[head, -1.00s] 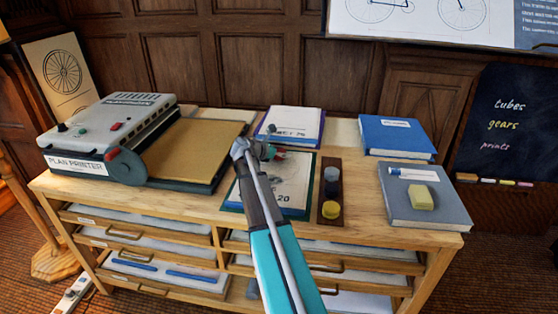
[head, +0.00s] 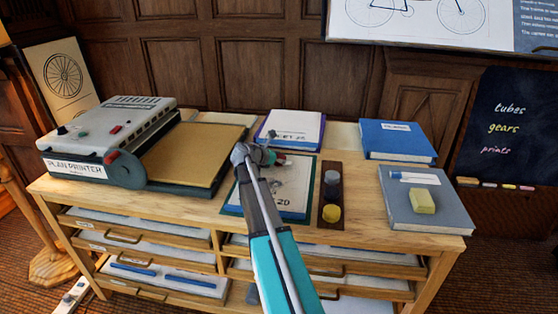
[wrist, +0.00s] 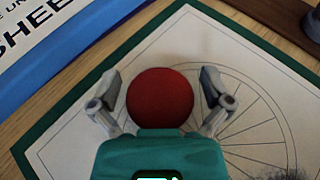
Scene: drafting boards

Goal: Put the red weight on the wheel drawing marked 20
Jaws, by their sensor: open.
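The red weight (wrist: 160,97) shows from above as a round red top in the wrist view, over the wheel drawing (wrist: 75,135). My gripper (wrist: 160,78) is open, with one finger on each side of the weight and a visible gap at both sides. The weight appears to rest on the sheet, though its base is hidden. In the head view the drawing marked 20 (head: 296,200) lies on a green-edged board, partly covered by my arm. My gripper (head: 268,156) is over its far part, and a small bit of red shows there.
A dark tray right of the drawing holds a grey weight (head: 332,180) and a yellow weight (head: 331,212). A blue-edged sheet (head: 292,128) lies behind. A plan printer (head: 110,140) stands left; a blue book (head: 396,140) and a grey board (head: 440,212) with an eraser lie right.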

